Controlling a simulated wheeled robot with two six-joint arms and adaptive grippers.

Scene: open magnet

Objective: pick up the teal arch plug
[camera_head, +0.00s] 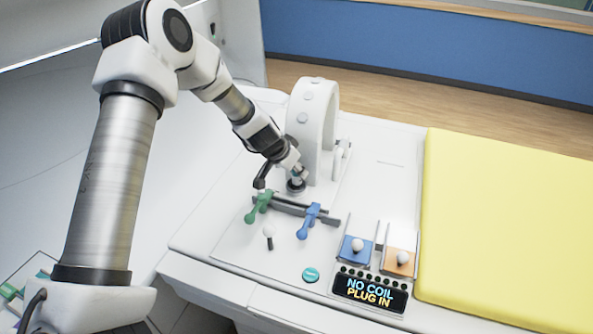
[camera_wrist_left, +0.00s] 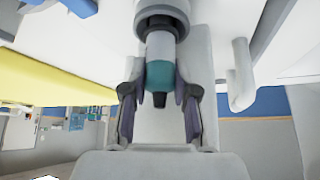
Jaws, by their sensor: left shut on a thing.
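The teal arch plug (camera_wrist_left: 159,76) shows in the left wrist view as a pale cylinder with a teal band and a dark tip. Its pale end meets a grey collar with a dark ring (camera_wrist_left: 161,22); I cannot tell how deep it sits. In the head view only a little teal of the plug (camera_head: 298,172) shows at the foot of the white arch (camera_head: 318,115). My left gripper (camera_head: 294,169) is shut on the plug, with one finger on each side of it in the wrist view (camera_wrist_left: 160,100). My right gripper is out of view.
Green (camera_head: 258,206) and blue (camera_head: 309,220) levers stand in front of the arch. Blue (camera_head: 352,258) and orange (camera_head: 398,268) blocks with white knobs sit near a display (camera_head: 371,291) reading "NO COIL PLUG IN". A yellow pad (camera_head: 500,230) covers the right side.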

